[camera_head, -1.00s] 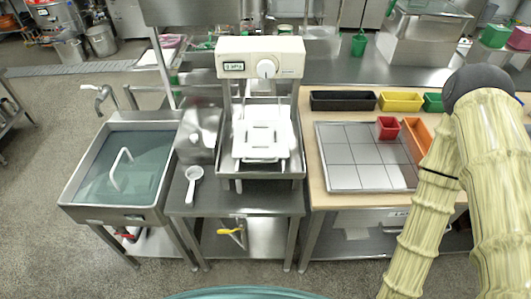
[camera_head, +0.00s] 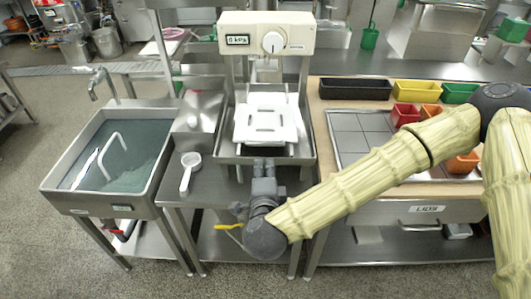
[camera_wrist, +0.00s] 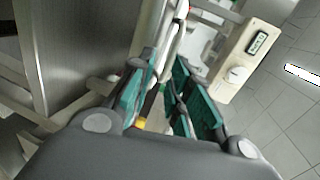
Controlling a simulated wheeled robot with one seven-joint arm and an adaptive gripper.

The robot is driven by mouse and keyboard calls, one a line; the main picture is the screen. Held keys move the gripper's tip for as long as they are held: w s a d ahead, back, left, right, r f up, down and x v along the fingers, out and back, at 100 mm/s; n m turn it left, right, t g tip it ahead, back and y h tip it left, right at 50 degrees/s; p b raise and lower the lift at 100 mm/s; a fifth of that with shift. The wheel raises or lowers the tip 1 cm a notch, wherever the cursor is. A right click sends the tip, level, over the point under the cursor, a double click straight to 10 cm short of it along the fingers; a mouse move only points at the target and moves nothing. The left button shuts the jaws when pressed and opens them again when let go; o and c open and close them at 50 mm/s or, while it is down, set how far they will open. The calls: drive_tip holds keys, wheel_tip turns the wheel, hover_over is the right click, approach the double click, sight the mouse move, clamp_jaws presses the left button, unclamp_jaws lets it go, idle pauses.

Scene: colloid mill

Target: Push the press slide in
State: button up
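The press slide (camera_head: 266,138) is a white plate-like part with a handle-shaped outline, low in the press under its cream head (camera_head: 266,38). My gripper (camera_head: 264,166) is just in front of the slide's near edge, low over the front of the steel table. It hides part of that edge, so I cannot tell whether it touches. In the wrist view my gripper (camera_wrist: 165,75) shows two teal-padded fingers with a gap between them and nothing clearly held. A white bar lies beyond the fingertips, and the press head (camera_wrist: 243,62) is at upper right.
A sink (camera_head: 108,160) with water stands at left. A white scoop (camera_head: 188,172) lies on the table left of my gripper. At right are a tiled tray (camera_head: 362,143), red and orange bins, and a black bin (camera_head: 354,89). A yellow-handled valve is below.

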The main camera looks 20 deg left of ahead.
sight(265, 145)
drive_tip(key=shift+m+t, duration=0.3)
drive_tip(key=shift+m, duration=0.1)
drive_tip(key=x, duration=0.3)
drive_tip(key=r+x, duration=0.1)
drive_tip(key=x, duration=0.3)
drive_tip(key=p+x, duration=0.1)
drive_tip(key=x, duration=0.3)
drive_tip(key=shift+w+r, duration=0.2)
drive_tip(key=shift+r, duration=0.1)
clamp_jaws()
